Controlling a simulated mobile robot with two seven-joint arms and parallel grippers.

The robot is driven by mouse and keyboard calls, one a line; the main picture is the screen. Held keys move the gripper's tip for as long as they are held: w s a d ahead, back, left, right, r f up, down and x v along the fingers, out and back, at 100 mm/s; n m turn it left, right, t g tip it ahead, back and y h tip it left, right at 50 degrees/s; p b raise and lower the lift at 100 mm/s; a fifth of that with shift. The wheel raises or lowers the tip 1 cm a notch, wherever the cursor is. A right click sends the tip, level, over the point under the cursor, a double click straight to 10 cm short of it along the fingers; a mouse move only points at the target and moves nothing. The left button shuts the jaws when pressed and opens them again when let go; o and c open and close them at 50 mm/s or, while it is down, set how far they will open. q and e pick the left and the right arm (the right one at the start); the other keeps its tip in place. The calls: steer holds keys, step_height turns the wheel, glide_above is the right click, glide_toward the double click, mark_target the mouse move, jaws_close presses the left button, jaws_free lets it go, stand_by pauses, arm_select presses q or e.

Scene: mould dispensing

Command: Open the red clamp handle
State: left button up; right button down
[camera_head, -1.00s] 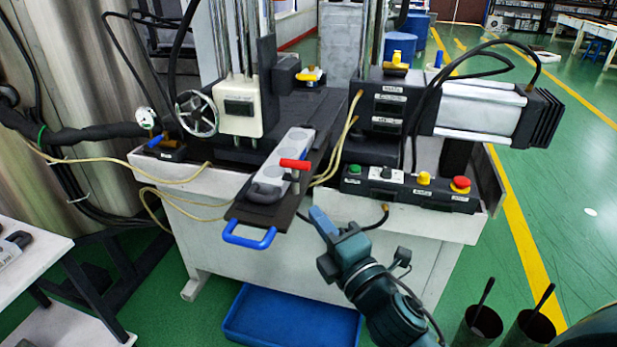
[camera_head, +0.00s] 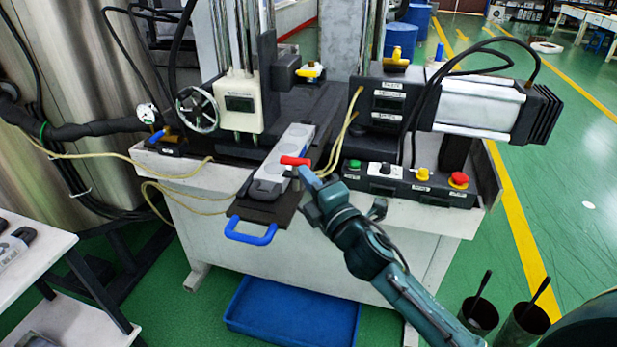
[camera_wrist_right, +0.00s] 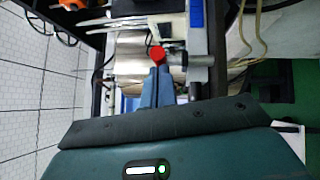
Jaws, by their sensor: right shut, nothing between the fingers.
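The red clamp handle (camera_head: 296,161) sticks out sideways at the front of the grey mould (camera_head: 283,152) on the machine's dark sliding plate (camera_head: 266,211). My right gripper (camera_head: 305,173) has its blue fingertips at the right end of the handle. In the right wrist view the red handle end (camera_wrist_right: 157,54) shows just beyond the tips of the gripper (camera_wrist_right: 157,72). The fingers are together with nothing between them. The tips look close to or touching the handle; I cannot tell which. My left gripper is not in view.
A blue loop handle (camera_head: 251,232) juts from the plate's front. A button box (camera_head: 408,183) with green, yellow and red buttons stands to the right. A handwheel (camera_head: 198,109) is at the left. A blue bin (camera_head: 292,315) lies on the floor below.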

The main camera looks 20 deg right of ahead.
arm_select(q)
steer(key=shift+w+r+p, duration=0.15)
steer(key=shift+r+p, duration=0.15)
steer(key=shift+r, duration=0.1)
arm_select(e)
steer(key=shift+d+n+y, duration=0.25)
steer(key=shift+n+y, duration=0.35)
steer(key=shift+y, duration=0.3)
